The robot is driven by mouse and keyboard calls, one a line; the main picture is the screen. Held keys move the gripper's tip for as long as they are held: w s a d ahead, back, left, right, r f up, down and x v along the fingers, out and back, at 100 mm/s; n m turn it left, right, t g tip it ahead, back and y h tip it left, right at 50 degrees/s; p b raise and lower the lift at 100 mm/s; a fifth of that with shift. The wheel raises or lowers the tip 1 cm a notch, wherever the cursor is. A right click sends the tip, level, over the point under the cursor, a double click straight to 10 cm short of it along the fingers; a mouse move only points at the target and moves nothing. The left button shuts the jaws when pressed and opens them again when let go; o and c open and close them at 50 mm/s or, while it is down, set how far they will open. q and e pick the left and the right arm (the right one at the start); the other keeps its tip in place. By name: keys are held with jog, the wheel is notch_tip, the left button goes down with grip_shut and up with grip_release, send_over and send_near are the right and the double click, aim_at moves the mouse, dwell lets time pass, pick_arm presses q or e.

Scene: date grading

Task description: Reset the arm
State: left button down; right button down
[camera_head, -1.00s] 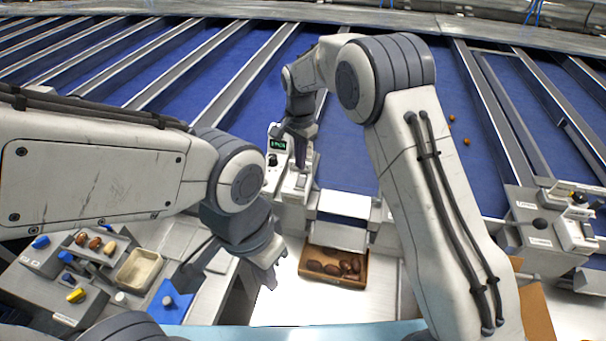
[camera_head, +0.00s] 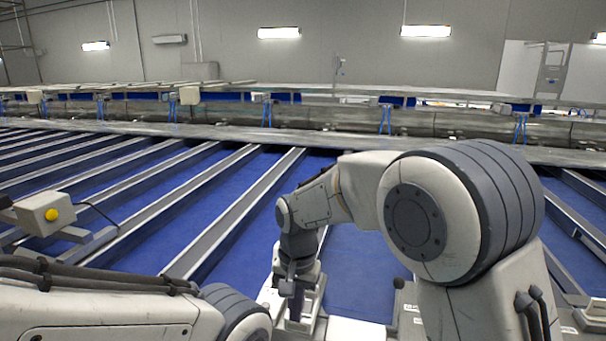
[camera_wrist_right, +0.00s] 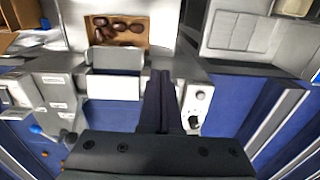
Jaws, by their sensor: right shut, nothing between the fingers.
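My right arm reaches over the blue sorting lanes in the head view, and its gripper (camera_head: 294,308) points down in front of a pale machine unit (camera_head: 310,322). In the right wrist view the two dark fingers (camera_wrist_right: 161,76) are together with nothing between them. They hang over the blue belt and white chute area, apart from the dates. My left arm (camera_head: 110,312) shows only as a link and joint at the lower left of the head view; its gripper is out of the picture.
A brown tray (camera_wrist_right: 146,40) of several dark dates lies at the top of the right wrist view. A pale panel with a black knob (camera_wrist_right: 200,95) stands beside the fingers. Blue lanes with metal rails (camera_head: 240,215) stretch away. A grey box with a yellow button (camera_head: 45,214) is at left.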

jog(key=s+d+f+n+b, duration=0.2)
jog(key=s+n, duration=0.1)
jog(key=s, duration=0.5)
jog(key=s+d+f+n+b, duration=0.2)
jog(key=s+n+b, duration=0.1)
jog(key=s, duration=0.5)
jog(key=s+d+f+n+b, duration=0.2)
jog(key=s+n, duration=0.2)
jog(key=s, duration=0.4)
jog(key=shift+f+n+y, duration=0.3)
jog(key=shift+f, duration=0.1)
